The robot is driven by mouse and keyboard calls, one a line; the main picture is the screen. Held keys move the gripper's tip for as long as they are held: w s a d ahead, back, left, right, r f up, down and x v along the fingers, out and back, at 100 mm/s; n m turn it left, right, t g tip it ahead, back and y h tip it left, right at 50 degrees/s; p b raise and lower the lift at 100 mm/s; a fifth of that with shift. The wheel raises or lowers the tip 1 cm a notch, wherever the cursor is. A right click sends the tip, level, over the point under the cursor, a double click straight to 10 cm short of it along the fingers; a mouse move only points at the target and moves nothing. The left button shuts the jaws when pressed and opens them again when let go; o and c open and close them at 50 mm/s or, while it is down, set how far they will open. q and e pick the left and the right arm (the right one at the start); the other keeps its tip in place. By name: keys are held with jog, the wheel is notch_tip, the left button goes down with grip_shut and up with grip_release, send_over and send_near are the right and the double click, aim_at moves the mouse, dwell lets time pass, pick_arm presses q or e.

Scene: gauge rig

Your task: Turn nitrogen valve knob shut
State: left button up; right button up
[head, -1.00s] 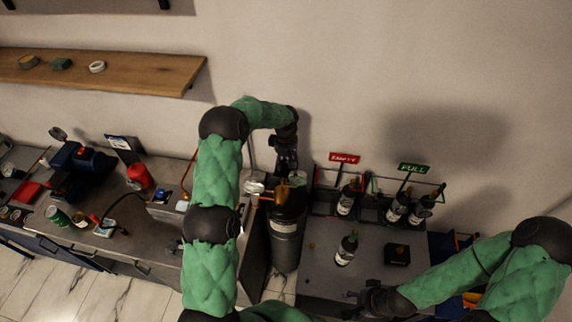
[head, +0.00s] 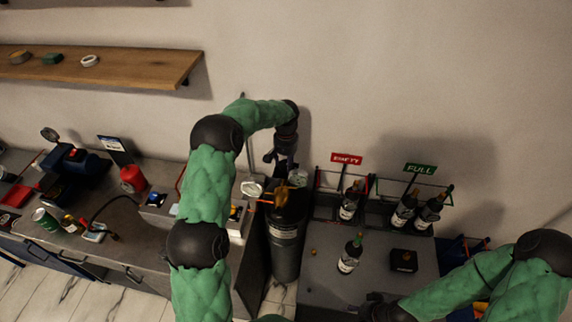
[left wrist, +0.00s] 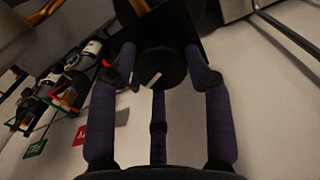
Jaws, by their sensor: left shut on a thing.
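In the left wrist view a dark round knob (left wrist: 160,72) with a pale line on its face sits between the fingers of my left gripper (left wrist: 161,84). The fingers are shut on its rim. In the head view my left gripper (head: 283,160) points down behind the dark gas cylinder (head: 286,250); the knob is hidden there. Brass-coloured fittings (head: 283,196) and a pale round gauge (head: 251,188) are at the cylinder's top. My right gripper (head: 374,307) is low, near the front of the right-hand table; its fingers are too dark to read.
Racks under the EMPTY sign (head: 346,159) and FULL sign (head: 420,168) hold dark bottles. Another bottle (head: 350,254) and a small black box (head: 403,260) stand on the grey table (head: 325,285). A cluttered bench lies left, with a red canister (head: 132,179). A wooden shelf (head: 120,70) is above.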

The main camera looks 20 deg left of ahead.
aim_at(286, 164)
pick_arm(q)
jog(key=m, duration=0.3)
jog(key=m+b, duration=0.1)
jog(key=m, duration=0.1)
jog(key=shift+s+d+f, duration=0.1)
jog(key=shift+s+f, duration=0.1)
jog(key=shift+f, duration=0.05)
dwell(0.3)
jog(key=o, duration=1.1)
jog(key=shift+o, duration=0.2)
jog(key=shift+w+r, duration=0.1)
jog(key=shift+r, duration=0.1)
jog(key=shift+w+r, duration=0.1)
jog(key=shift+r, duration=0.45)
notch_tip(286, 164, up, 11)
